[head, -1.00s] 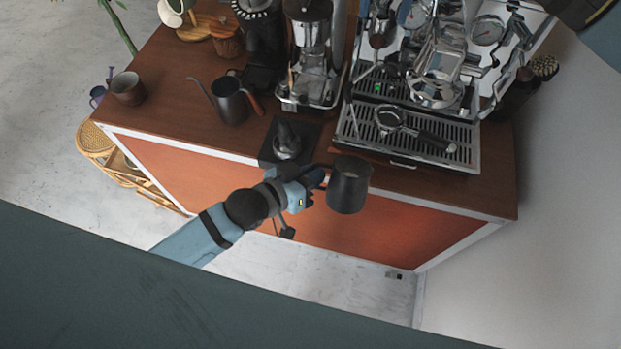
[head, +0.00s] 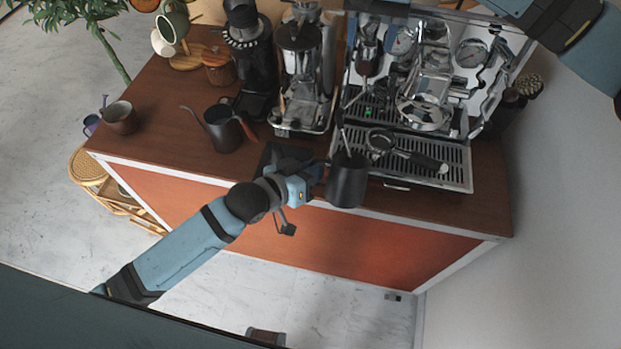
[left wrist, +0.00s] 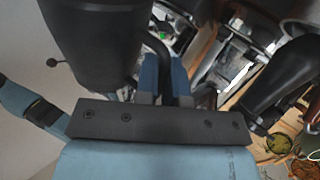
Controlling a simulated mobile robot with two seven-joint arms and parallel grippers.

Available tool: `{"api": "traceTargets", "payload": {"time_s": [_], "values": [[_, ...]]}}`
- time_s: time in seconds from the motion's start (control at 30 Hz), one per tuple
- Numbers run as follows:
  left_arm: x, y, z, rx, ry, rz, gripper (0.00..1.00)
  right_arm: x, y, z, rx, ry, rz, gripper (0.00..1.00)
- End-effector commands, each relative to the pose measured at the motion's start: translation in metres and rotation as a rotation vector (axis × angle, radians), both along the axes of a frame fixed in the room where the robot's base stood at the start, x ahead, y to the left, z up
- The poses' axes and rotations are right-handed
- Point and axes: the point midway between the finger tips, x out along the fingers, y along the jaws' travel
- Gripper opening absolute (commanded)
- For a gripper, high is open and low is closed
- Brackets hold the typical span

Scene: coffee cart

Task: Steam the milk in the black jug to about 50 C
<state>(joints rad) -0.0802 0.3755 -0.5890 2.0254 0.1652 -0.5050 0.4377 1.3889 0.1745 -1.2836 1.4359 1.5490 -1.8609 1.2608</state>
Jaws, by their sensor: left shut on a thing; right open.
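The black jug (head: 347,182) is upright at the front of the counter, before the left part of the espresso machine (head: 415,90). My left gripper (head: 312,187) is shut on its handle, left of the jug. In the left wrist view the jug (left wrist: 98,40) fills the upper left, and its handle (left wrist: 158,48) runs between the blue fingers (left wrist: 165,82). A thin steel steam wand (head: 342,132) comes down over the jug's mouth; I cannot tell how deep its tip is. The milk is hidden. Of my right arm only a link shows at top right; its gripper is out of view.
A portafilter (head: 405,150) lies on the drip tray (head: 450,175), right of the jug. A grinder (head: 300,75), a dark gooseneck kettle (head: 222,130) and a brown cup (head: 120,118) stand to the left. A dark mat (head: 270,158) lies behind my left gripper.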

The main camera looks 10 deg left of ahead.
Motion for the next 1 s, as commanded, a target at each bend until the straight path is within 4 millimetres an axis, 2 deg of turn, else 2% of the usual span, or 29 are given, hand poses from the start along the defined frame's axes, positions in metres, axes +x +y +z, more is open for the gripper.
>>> {"api": "traceTargets", "payload": {"time_s": [0.7, 1.0], "values": [[0.037, 0.001, 0.035, -0.002, -0.001, 0.0, 0.0, 0.0, 0.0, 0.0, 0.0, 0.0, 0.0, 0.51], [0.047, 0.001, 0.044, -0.002, -0.001, 0.0, 0.0, 0.0, 0.0, 0.0, 0.0, 0.0, 0.0, 0.51]]}}
